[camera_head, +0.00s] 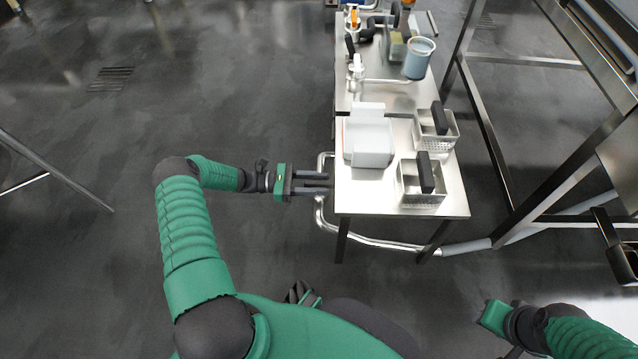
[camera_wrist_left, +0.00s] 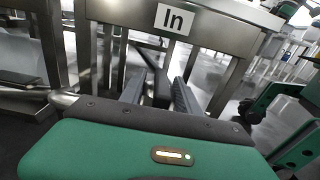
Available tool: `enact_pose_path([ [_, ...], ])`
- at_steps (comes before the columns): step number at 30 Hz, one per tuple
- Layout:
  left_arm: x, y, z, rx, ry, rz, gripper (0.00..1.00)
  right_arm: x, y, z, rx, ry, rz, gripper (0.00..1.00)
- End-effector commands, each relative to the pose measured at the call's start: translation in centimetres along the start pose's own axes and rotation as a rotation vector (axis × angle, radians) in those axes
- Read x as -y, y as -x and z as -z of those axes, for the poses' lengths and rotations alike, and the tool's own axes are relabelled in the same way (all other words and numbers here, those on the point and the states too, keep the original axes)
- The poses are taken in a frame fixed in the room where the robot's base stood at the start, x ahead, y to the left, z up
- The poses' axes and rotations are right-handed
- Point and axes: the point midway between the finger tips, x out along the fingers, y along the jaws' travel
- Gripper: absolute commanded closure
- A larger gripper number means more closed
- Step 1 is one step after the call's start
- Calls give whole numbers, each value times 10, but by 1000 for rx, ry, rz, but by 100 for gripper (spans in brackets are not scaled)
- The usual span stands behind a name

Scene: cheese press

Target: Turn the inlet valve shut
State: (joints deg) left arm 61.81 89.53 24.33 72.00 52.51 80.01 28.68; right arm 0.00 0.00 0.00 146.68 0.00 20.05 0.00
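A white label reading "In" (camera_wrist_left: 174,19) is on the metal table edge in the left wrist view. Below it, a dark bar (camera_wrist_left: 161,90), which looks like the inlet valve's handle, stands between the two fingers of my left gripper (camera_wrist_left: 159,84). Gaps show on both sides of the bar, so the fingers look open around it. In the head view, my left gripper (camera_head: 328,183) is level with the table's left edge, over a bent silver pipe (camera_head: 321,212); the valve is hidden there. My right gripper (camera_head: 494,316) is at the lower right, and its fingers cannot be made out.
The steel table (camera_head: 385,207) holds a white block-shaped container (camera_head: 369,142) and two perforated baskets (camera_head: 436,126) with black handles. A blue-grey jug (camera_head: 418,58) stands farther back. A metal frame (camera_head: 485,130) is to the right.

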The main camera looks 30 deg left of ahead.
Motion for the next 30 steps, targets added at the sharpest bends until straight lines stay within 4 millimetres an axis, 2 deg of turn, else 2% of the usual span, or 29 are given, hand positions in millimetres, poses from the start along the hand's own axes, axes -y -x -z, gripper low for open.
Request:
enact_pose_path([
  [6,0,1,-1,0,0,0,62,0,1,0,0,0,0,64],
  [10,-1,17,-3,1,0,-3,62,0,10,2,0,0,0,64],
  [17,-1,82,-2,-1,-1,-5,62,0,28,7,0,0,0,64],
  [24,0,146,4,-2,0,-3,62,0,24,6,0,0,0,64],
  [30,0,168,3,0,1,1,62,0,17,4,0,0,0,64],
])
